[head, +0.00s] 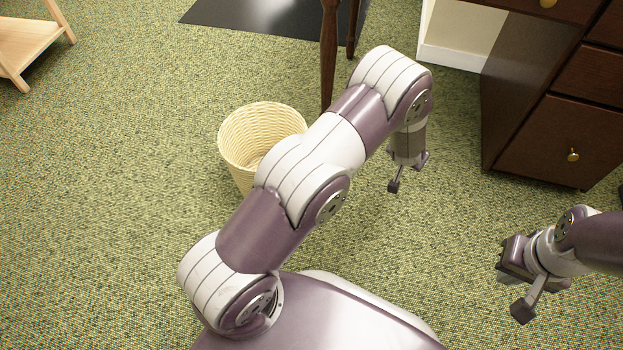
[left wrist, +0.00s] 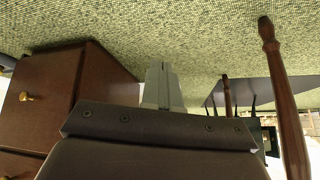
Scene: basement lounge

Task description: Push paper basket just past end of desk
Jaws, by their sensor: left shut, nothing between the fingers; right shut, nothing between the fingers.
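The paper basket (head: 238,150), cream and woven, stands upright on the green carpet, left of the desk. My left arm hides its lower right part; its inside looks empty. The dark brown desk (head: 555,120) with brass knobs is at the right, and it also shows in the left wrist view (left wrist: 60,85). My left gripper (head: 407,172) is shut and empty, right of the basket and apart from it, between basket and desk. Its closed fingers show in the left wrist view (left wrist: 162,85). My right gripper (head: 525,280) is shut and empty in front of the desk.
A dark wooden chair leg (head: 328,55) stands behind the basket, with a black mat (head: 265,18) beyond. A light wooden stand (head: 30,40) is at the far left. The carpet left of the basket is clear.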

